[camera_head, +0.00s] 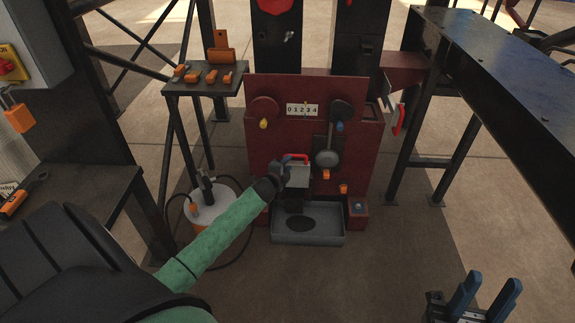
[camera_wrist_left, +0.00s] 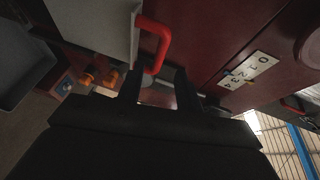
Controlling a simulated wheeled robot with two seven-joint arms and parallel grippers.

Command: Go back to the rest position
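The dark red screw press (camera_head: 312,125) stands ahead, with a 01234 number plate (camera_head: 302,110). On its front is a grey guard (camera_head: 295,178) with a red handle (camera_head: 297,157). My left gripper (camera_head: 287,170) is just beside this handle. In the left wrist view, the two dark fingers of my left gripper (camera_wrist_left: 158,75) are apart, with the red handle (camera_wrist_left: 157,45) just beyond and between their tips. I cannot tell whether they touch it. My right gripper (camera_head: 487,288) is at the lower right, its blue fingers apart and empty.
A grey tray (camera_head: 308,238) sits below the press. A white bucket (camera_head: 212,213) with a hose stands left of it. A small dark table (camera_head: 215,85) holds orange items. A dark beam (camera_head: 500,80) runs along the right. The floor at centre right is clear.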

